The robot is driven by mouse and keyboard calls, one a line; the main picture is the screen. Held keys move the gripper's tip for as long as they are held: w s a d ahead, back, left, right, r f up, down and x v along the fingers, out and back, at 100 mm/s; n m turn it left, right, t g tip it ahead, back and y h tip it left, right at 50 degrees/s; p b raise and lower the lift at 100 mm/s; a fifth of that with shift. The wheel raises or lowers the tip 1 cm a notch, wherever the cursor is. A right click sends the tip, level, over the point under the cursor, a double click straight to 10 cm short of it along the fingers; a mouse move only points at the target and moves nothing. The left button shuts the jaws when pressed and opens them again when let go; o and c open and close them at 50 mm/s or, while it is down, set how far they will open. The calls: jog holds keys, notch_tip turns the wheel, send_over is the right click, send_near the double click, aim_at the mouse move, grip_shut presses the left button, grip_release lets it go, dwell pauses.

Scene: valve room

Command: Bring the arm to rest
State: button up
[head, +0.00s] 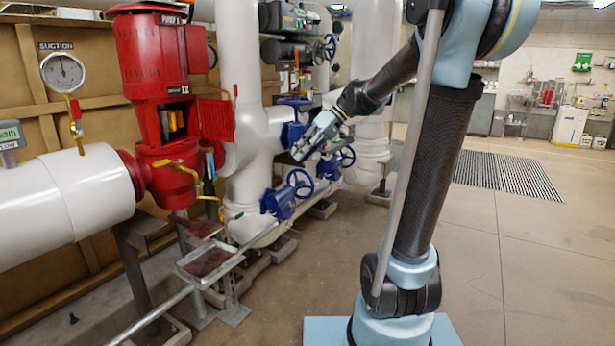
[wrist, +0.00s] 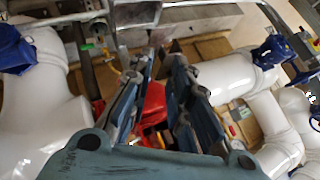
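My gripper (head: 308,148) is at the end of my raised arm (head: 385,85), which reaches left toward the pipework in the head view. In the head view it appears close to the blue valves, but I cannot tell whether it touches anything. In the wrist view, my gripper's two fingers (wrist: 162,58) stand apart with a gap between them. Nothing is held between them; a red part (wrist: 153,103) shows beyond through the gap.
Blue handwheels (head: 300,183) and white pipes (head: 240,50) crowd around the gripper. A red pump (head: 155,60) and a pressure gauge (head: 63,72) stand at left. A low metal pipe rail (head: 235,262) runs in front. The concrete floor (head: 540,240) at right is clear.

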jog(key=s+d+f+m+t+h, duration=0.3)
jog(key=s+d+f+m+h, duration=0.5)
jog(key=s+d+f, duration=1.2)
jog(key=s+f+m, duration=0.1)
jog(key=s, duration=0.1)
jog(key=shift+s+d+f+m+h, duration=0.35)
jog(key=shift+f+m+h, duration=0.05)
jog(key=shift+d, duration=0.1)
